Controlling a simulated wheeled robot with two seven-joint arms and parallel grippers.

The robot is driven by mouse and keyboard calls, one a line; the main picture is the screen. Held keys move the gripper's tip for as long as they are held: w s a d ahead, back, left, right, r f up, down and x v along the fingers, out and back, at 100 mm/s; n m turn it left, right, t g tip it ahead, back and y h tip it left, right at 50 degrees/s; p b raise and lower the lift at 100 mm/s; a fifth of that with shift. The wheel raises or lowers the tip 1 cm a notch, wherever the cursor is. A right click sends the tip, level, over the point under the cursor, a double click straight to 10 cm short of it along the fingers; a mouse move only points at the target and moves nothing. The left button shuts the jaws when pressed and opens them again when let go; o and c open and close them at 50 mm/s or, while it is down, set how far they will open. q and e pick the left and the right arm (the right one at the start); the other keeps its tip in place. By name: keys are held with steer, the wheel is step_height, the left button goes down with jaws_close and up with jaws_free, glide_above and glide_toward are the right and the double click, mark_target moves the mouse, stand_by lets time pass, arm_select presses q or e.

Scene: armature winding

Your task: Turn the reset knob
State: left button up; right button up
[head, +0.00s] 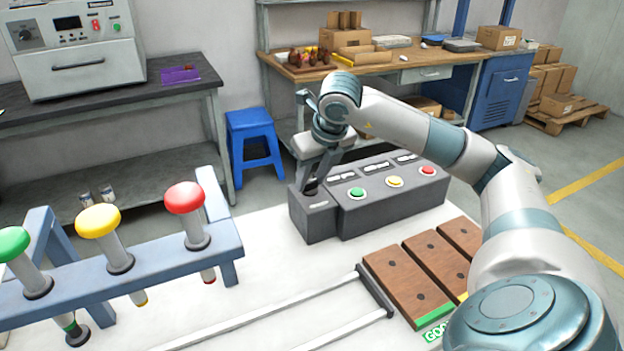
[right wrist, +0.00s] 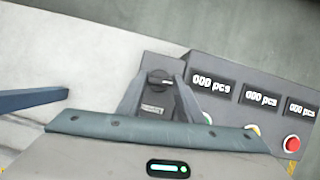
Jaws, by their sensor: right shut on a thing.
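The reset knob (right wrist: 159,77) is a small dark knob on the left end of the grey counter box (head: 345,222). In the head view my right gripper (head: 313,184) reaches down onto that end of the box and mostly hides the knob. In the right wrist view its two fingers (right wrist: 158,98) stand on either side of the knob, and the gripper is shut on it. A small label sits just below the knob. The box's three displays read "000 pcs" in the wrist view. Green, yellow and red buttons (head: 428,170) sit in front of them. My left gripper is not in view.
A blue rack (head: 150,262) with green, yellow and red-topped tools stands at the left of the white table. Brown wooden blocks (head: 405,285) lie in front of the box, beside a rail frame (head: 372,290). A blue stool (head: 253,148) and benches stand behind.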

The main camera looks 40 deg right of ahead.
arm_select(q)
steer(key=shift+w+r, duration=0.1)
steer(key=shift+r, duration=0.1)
arm_select(e)
steer(key=shift+m, duration=0.3)
steer(key=o, duration=1.1)
steer(key=shift+r, duration=0.15)
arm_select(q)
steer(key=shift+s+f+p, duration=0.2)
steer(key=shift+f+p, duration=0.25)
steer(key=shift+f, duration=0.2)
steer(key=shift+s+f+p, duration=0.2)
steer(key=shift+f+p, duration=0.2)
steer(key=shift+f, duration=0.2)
arm_select(e)
steer(key=shift+v, duration=8.55)
steer(key=shift+w+a, duration=0.15)
